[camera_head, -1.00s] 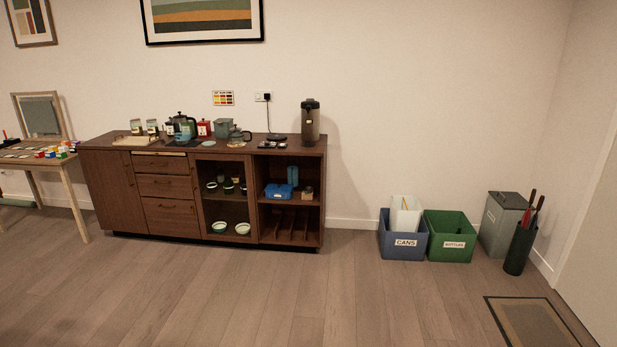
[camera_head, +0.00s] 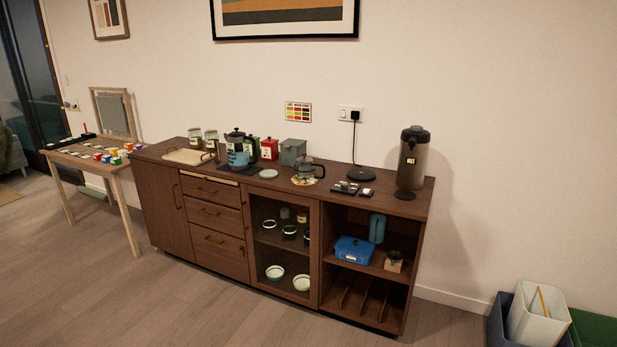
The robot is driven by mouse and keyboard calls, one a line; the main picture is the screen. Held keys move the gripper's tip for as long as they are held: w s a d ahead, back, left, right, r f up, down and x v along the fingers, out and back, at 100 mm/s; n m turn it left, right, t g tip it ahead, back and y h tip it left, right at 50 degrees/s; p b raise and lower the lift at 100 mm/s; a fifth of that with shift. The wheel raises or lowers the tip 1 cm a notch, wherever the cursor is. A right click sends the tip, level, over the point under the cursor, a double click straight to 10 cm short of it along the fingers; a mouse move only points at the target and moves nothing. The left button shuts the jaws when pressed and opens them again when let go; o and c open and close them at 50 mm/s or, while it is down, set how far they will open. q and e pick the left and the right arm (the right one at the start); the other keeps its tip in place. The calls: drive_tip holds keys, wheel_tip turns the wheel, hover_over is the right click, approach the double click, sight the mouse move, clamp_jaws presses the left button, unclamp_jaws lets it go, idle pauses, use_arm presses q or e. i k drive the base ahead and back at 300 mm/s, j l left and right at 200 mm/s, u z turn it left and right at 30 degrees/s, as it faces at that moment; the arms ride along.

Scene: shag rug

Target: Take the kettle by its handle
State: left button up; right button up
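No gripper of mine is in view. On the wooden sideboard (camera_head: 330,186) stands a dark, lidded pot with a side handle (camera_head: 236,139). A blue vessel shape (camera_head: 238,158) shows at its lower front, and I cannot tell whether they are one thing. To its right, a low glass pot with a dark handle (camera_head: 307,168) rests on a pale mat. I cannot tell for certain which pot is the kettle. A round black base (camera_head: 360,174) with a cord to the wall socket (camera_head: 350,114) has nothing standing on it.
Jars, a red tin (camera_head: 269,149), a grey-green canister (camera_head: 292,152) and a tray (camera_head: 189,156) crowd the left and middle. A small table (camera_head: 118,167) stands left; bins (camera_head: 537,318) stand lower right. The floor in front is clear.

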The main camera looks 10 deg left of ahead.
sight(238, 148)
drive_tip(key=i+j+u, duration=0.1)
drive_tip(key=i+u, duration=0.2)
drive_tip(key=i, duration=0.3)
drive_tip(key=i+u, duration=0.3)
drive_tip(key=i, duration=0.3)
